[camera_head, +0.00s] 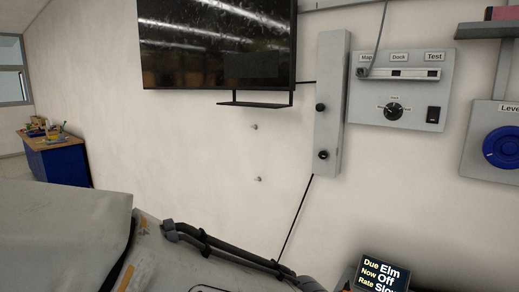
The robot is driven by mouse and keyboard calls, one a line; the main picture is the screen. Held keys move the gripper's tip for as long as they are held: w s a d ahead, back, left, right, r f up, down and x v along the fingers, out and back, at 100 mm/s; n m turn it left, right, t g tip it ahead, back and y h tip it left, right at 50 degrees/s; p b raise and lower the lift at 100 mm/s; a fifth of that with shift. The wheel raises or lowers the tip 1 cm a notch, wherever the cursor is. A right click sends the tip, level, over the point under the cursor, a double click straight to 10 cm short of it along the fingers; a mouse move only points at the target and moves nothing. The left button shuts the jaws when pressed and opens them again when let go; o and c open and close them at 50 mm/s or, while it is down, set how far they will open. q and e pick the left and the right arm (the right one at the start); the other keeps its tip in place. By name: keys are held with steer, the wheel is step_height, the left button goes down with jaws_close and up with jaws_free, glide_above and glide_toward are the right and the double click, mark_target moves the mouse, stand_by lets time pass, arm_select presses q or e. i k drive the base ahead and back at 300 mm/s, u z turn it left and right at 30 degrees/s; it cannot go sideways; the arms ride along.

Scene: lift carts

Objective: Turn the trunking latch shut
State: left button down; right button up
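A tall, narrow grey trunking (331,75) is fixed upright on the wall, right of the middle of the head view. Two small dark round knobs sit at its left side, an upper one (320,107) and a lower one (323,154). Either may be the latch; I cannot tell how it is turned. A black cable (295,217) runs down from the trunking's lower end. A grey part of my arm with black hoses crosses the bottom of the view.
A dark screen (215,40) hangs left of the trunking with a small shelf (255,104) below. A grey panel (400,95) with a dial and switch is right, then a blue wheel (502,148). A small display (382,275) stands below. A blue bench (60,163) is far left.

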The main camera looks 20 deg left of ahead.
mark_target(323, 154)
steer(key=u, duration=0.55)
steer(key=i, duration=0.6)
steer(key=u, duration=0.3)
